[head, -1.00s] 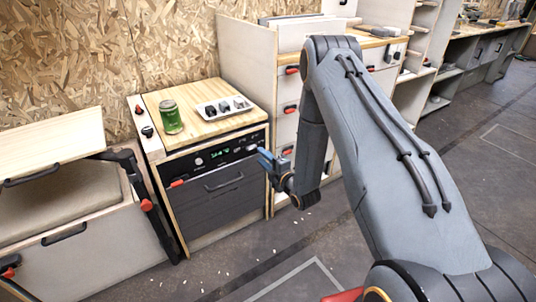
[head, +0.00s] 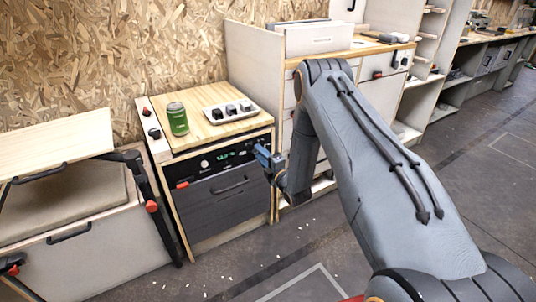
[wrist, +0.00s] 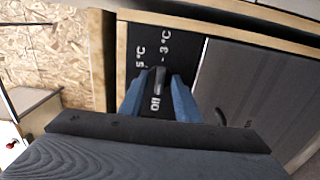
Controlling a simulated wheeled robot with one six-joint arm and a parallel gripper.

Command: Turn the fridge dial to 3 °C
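The fridge dial (wrist: 157,79) is a dark knob on a black panel (wrist: 134,35), seen in the wrist view between my two blue fingers. White markings read "3 °C" above it, "5 °C" to the upper left and "Off" just below. I cannot tell exactly where its pointer stands. My gripper (wrist: 157,88) is open around the dial, one finger on each side; contact is not clear. In the head view my gripper (head: 266,158) is at the right end of the fridge's control panel (head: 222,156) and hides the dial there.
The fridge's dark front (head: 228,205) has a handle and a lit green display above. On its wooden top stand a green can (head: 178,119) and a white tray (head: 211,119) with small dark items. Floor in front is mostly clear.

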